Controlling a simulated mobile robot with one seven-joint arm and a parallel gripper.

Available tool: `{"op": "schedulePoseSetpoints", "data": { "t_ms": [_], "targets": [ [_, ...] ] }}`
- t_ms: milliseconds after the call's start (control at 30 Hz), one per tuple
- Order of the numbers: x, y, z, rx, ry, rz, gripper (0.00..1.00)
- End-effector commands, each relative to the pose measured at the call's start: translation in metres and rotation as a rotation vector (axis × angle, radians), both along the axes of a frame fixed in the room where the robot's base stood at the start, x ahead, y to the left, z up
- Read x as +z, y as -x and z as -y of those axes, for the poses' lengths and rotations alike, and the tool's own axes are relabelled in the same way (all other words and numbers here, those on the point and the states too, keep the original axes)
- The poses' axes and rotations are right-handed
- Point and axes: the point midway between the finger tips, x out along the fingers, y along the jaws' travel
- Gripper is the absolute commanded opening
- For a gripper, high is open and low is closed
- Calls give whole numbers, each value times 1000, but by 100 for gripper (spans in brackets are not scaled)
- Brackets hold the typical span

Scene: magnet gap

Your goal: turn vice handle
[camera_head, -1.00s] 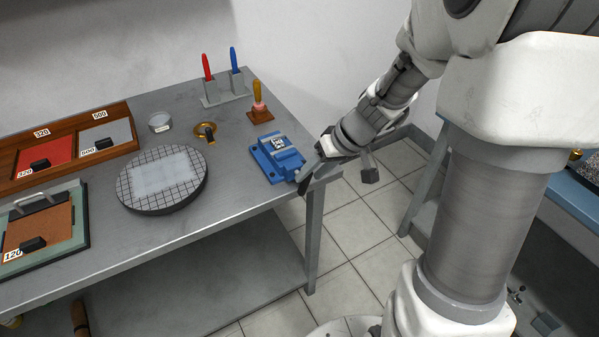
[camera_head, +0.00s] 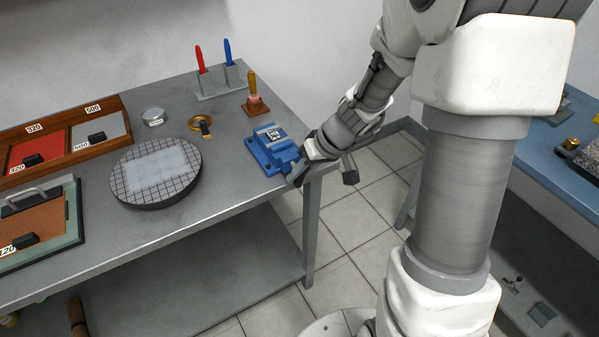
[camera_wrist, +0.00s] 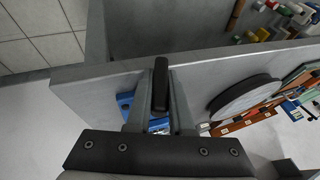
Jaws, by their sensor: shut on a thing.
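The blue vice (camera_head: 271,150) stands at the right front corner of the grey workbench in the head view. My gripper (camera_head: 297,180) is at the vice's near right side, at the bench edge. In the wrist view, my gripper (camera_wrist: 160,100) is shut on a dark bar, the vice handle (camera_wrist: 160,84), which lies along the line between the fingers. Parts of the blue vice (camera_wrist: 125,101) show behind the fingers. In the head view the handle is mostly hidden by my gripper.
On the bench (camera_head: 235,185) are a round gridded plate (camera_head: 192,187), a brass ring (camera_head: 200,124), a wooden-handled stamp (camera_head: 255,105) and a holder (camera_head: 222,92) with red and blue tools. Tiled floor lies right of the bench. A blue-topped table (camera_head: 560,150) stands at the far right.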

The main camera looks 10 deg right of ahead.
Motion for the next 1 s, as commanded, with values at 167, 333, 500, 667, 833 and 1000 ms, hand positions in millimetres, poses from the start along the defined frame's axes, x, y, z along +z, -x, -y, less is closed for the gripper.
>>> {"op": "schedulePoseSetpoints", "data": {
  "t_ms": [167, 333, 500, 667, 833, 1000],
  "targets": [
    [0, 0, 0, 0, 0, 0, 0],
    [-1, 0, 1, -1, -11, -3, 0],
    [-4, 0, 1, -2, -60, -18, 0],
    [-7, -1, 2, -2, -154, -47, 0],
    [-7, -1, 2, -4, -294, -94, 0],
    [-5, 0, 1, -4, -450, -144, 0]
  ]
}}
